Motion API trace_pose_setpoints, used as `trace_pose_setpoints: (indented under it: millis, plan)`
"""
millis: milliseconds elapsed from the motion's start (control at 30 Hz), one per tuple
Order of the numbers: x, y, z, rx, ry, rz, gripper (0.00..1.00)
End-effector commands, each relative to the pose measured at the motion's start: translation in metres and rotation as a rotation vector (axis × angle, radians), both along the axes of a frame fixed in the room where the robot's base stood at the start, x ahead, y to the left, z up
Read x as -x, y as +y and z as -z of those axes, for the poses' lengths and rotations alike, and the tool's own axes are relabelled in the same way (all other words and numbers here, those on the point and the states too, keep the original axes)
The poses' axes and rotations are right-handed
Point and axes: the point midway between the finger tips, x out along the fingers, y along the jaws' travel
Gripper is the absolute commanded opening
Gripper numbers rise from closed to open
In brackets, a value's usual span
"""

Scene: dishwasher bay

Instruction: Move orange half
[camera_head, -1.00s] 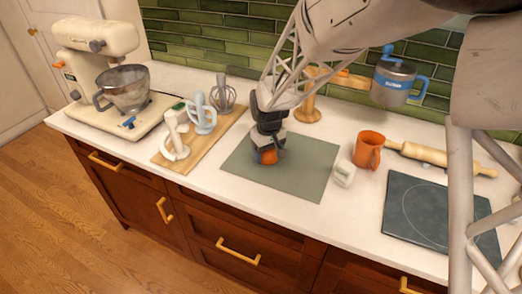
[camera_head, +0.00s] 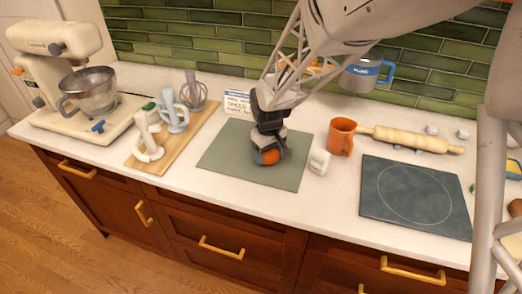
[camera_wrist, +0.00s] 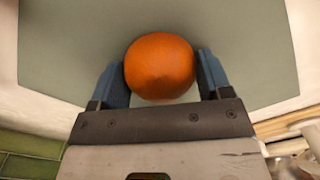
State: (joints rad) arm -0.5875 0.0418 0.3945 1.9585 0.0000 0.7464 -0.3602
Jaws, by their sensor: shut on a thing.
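The orange half (camera_head: 268,157) is at the grey-green mat (camera_head: 225,163) on the white counter. It also shows in the wrist view (camera_wrist: 160,67), with its rounded orange skin toward the camera. My gripper (camera_head: 266,148) points down over the mat, with its fingers around the orange half. In the wrist view, a blue finger of my gripper (camera_wrist: 162,78) lies on each side of the fruit, and the jaws are shut on it. I cannot tell whether the orange half touches the mat. Its cut face is hidden.
A small white timer-like block (camera_head: 319,161) and an orange mug (camera_head: 341,136) stand right of the mat. A dark slab (camera_head: 415,196) and a rolling pin (camera_head: 412,140) lie further right. A wooden board (camera_head: 180,140) with utensils and a stand mixer (camera_head: 75,85) are left.

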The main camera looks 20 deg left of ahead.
Motion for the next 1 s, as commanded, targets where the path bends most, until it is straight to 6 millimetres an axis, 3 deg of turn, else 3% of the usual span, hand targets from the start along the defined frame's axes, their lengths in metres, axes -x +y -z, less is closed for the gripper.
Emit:
trace_pose_setpoints:
  millis: [500, 1000]
  plan:
    - [0.000, -0.040, 0.000, 0.000, 0.000, 0.001, 0.47]
    - [0.000, -0.047, 0.000, 0.001, 0.001, 0.000, 0.47]
